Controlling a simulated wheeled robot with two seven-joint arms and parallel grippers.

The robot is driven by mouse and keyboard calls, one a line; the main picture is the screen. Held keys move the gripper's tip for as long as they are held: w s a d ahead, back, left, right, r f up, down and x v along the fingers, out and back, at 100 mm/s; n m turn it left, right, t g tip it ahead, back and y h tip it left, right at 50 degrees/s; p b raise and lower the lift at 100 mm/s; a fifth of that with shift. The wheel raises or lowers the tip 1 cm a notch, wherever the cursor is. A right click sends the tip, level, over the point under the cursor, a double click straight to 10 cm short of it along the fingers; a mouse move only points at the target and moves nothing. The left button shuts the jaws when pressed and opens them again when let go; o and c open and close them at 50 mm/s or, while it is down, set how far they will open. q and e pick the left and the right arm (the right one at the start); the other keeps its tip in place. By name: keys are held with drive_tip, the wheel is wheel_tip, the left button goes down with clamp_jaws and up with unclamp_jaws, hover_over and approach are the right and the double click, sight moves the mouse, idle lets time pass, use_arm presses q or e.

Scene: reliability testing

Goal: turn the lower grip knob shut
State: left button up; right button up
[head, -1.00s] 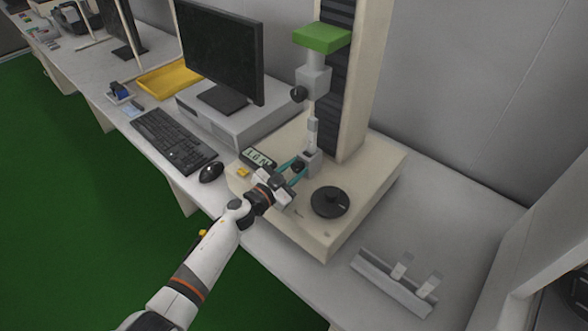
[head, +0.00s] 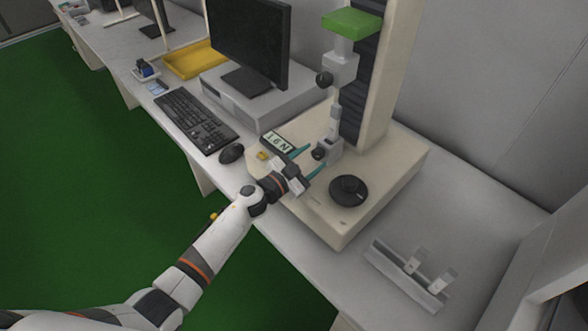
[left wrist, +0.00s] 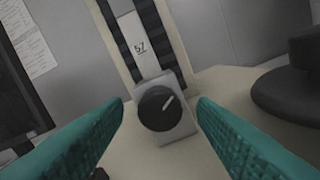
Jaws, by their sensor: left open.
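The lower grip knob (left wrist: 159,108) is a black round knob with a pale line on its face, pointing to the upper right. It sits on the front of the grey lower grip (left wrist: 178,133). In the head view the knob (head: 319,153) shows small, just beyond my left gripper (head: 309,162). My left gripper (left wrist: 160,118) is open, with one teal finger on each side of the knob and a gap to it on both sides. A light specimen strip marked 57 (left wrist: 138,47) stands upright in the grip. My right gripper is not in view.
The tester's cream base (head: 395,175) carries a large black dial (head: 348,190) to the right and a display (head: 278,142) to the left. The upper grip has its own knob (head: 324,79). A specimen rack (head: 405,275) lies at the front right. A mouse (head: 231,153) and keyboard (head: 192,120) are left.

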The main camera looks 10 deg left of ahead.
use_arm(q)
drive_tip(key=v, duration=1)
drive_tip(key=shift+s+a+b, duration=0.15)
drive_tip(key=shift+s+b, duration=0.05)
drive_tip(key=shift+b, duration=0.1)
